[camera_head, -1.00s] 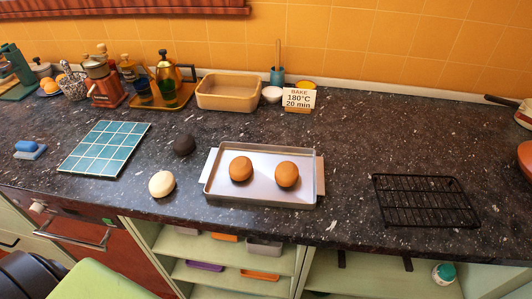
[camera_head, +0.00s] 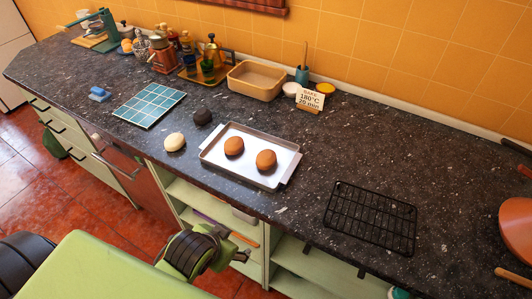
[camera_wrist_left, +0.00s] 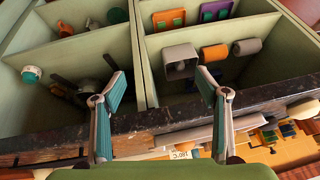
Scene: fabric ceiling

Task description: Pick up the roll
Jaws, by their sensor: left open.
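Two round brown rolls (camera_head: 234,146) (camera_head: 266,160) sit apart on a silver baking tray (camera_head: 225,166) on the dark counter. A pale round roll (camera_head: 175,142) lies on the counter left of the tray, and a dark, nearly black round one (camera_head: 202,117) lies behind it. My left gripper (camera_head: 238,256) is low in front of the counter, by the open shelves and below the tray. In the left wrist view its two fingers (camera_wrist_left: 160,80) are spread, with nothing between them. My right gripper is not in view.
The counter's front edge (camera_wrist_left: 150,124) lies between my left gripper and the tray. Shelves (camera_wrist_left: 130,25) hold orange, purple and grey items. A black wire rack (camera_head: 370,218) lies right of the tray, a blue tiled mat (camera_head: 149,105) left. A tan basin (camera_head: 255,80) and sign (camera_head: 310,97) stand behind.

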